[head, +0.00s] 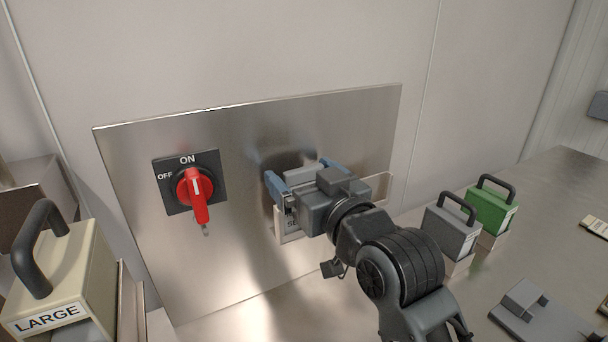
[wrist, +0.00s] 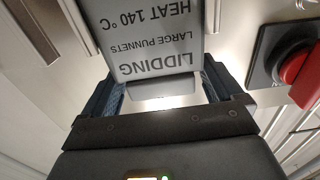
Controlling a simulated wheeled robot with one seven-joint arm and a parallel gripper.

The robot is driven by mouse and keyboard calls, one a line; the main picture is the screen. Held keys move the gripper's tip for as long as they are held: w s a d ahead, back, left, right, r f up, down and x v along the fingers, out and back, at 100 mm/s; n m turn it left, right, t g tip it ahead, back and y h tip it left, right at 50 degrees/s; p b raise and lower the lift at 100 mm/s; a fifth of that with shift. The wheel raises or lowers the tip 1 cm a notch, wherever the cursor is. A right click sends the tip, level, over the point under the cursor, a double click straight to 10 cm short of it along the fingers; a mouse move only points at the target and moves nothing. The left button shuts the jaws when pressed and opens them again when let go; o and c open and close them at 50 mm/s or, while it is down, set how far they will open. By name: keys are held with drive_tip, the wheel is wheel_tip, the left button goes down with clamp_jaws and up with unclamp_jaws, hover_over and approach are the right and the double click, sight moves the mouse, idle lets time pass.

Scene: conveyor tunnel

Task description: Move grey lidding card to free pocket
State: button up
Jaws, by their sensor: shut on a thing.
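The grey lidding card (wrist: 150,40) shows in the wrist view, its text upside down: LIDDING, LARGE PUNNETS, HEAT 140 °C. My gripper (wrist: 163,90) is shut on the card's near end, a blue finger on each side. In the head view my gripper (head: 302,180) is close in front of the steel panel and hides most of what is behind it. A clear pocket (head: 380,188) shows partly at the right of my gripper. A pale labelled piece (head: 289,236) shows below the gripper; I cannot tell if it is the card or another pocket's content.
A red rotary switch (head: 196,192) on the panel (head: 130,180) points down, left of my gripper. A cream block marked LARGE (head: 70,270) stands at the left. Grey (head: 452,230) and green (head: 492,208) handled blocks stand at the right on the steel counter (head: 560,200).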

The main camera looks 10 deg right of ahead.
drive_tip(key=o, duration=1.1)
drive_tip(key=shift+o, duration=0.2)
drive_tip(key=shift+s, duration=0.1)
drive_tip(key=v, duration=0.7)
drive_tip(key=shift+s, duration=0.25)
drive_tip(key=shift+d, duration=0.1)
